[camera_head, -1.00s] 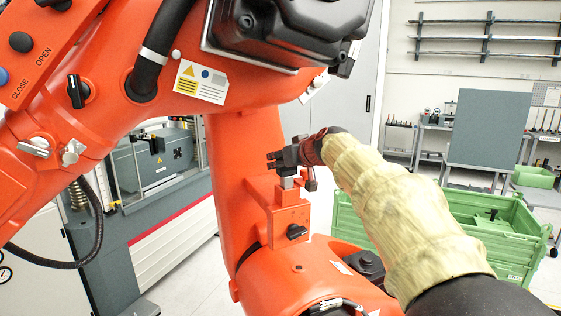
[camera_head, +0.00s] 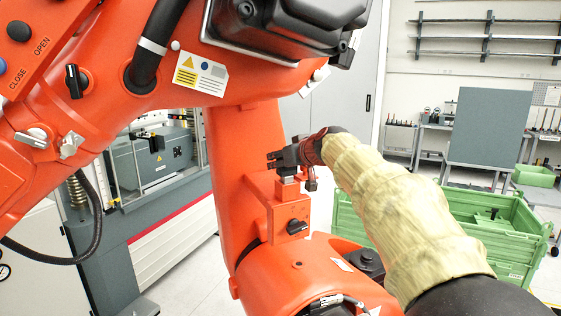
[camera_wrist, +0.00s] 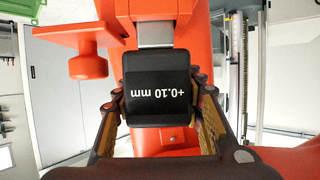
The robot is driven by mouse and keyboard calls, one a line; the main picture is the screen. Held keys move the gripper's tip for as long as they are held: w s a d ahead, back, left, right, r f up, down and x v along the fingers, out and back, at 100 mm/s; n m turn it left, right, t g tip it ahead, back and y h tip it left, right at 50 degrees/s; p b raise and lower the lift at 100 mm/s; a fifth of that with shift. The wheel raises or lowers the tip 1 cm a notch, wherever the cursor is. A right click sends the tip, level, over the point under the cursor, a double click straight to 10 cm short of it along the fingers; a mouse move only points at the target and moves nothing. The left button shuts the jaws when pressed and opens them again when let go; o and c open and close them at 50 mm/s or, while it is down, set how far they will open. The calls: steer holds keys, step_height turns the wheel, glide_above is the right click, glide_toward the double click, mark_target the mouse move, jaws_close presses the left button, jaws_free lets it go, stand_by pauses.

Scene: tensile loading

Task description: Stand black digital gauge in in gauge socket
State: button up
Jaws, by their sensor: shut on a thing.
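The black digital gauge (camera_wrist: 158,84) reads "+0.10 mm" in the wrist view. My gripper (camera_wrist: 162,108) is shut on it, with one finger on each side. A grey metal part (camera_wrist: 155,34) extends from the gauge's far end against the orange surface. In the head view, my gripper (camera_head: 283,158) is just above an orange block (camera_head: 290,212) on the orange machine's upright. A short grey piece shows between gripper and block. I take this block as the gauge socket. The gauge is mostly hidden by my gripper there, and I cannot tell whether it is seated.
A large orange robot arm (camera_head: 110,120) fills the left and top, close to my arm. A black knob (camera_head: 297,227) sticks out of the block's front. A green crate (camera_head: 485,235) stands behind at right. A grey testing machine (camera_head: 155,170) stands at left.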

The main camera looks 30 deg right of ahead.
stand_by(0.4)
steer(key=o, duration=1.5)
steer(key=shift+f, duration=0.1)
steer(key=v, duration=1.2)
